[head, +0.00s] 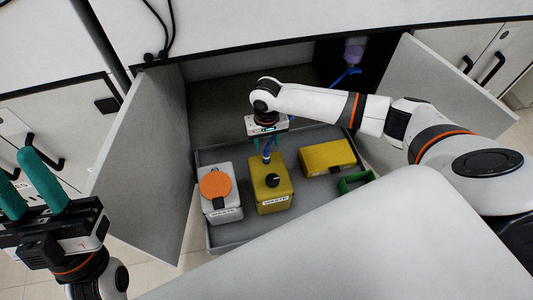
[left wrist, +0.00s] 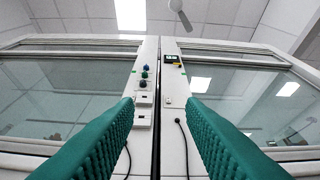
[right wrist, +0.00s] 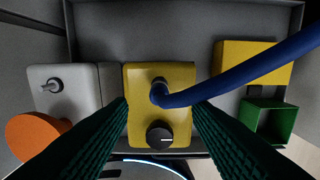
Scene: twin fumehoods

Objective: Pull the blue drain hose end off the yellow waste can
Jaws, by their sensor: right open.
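The yellow waste can (head: 271,192) stands in the grey tray between a white can and a yellow box. It has a black cap (head: 272,180) and a white label. The blue drain hose (right wrist: 240,75) ends on the can's top fitting in the right wrist view; its lower end also shows in the head view (head: 267,154). My right gripper (head: 263,145) is open above the can, its green fingers on either side of the hose end; contact cannot be told. My left gripper (head: 42,185) is open and empty at the far left, fingers pointing up.
A yellow box (head: 328,157) and a green open holder (head: 355,181) are at right. The grey tray (head: 230,242) sits between open cabinet doors (head: 140,160). A white surface covers the lower right.

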